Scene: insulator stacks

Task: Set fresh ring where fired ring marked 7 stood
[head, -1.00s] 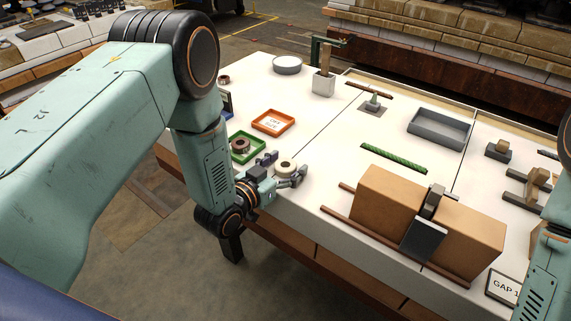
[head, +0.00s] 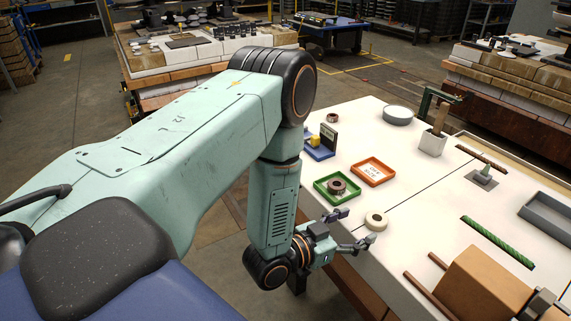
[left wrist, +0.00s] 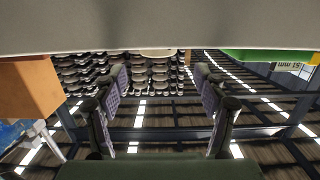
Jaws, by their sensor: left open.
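A dark brown ring (head: 337,187) sits in a green tray (head: 322,196). Another dark ring (head: 333,118) lies farther back. No mark 7 is readable. My right gripper is out of view.
A blue stand (head: 317,153) with a yellow block is at the left edge.

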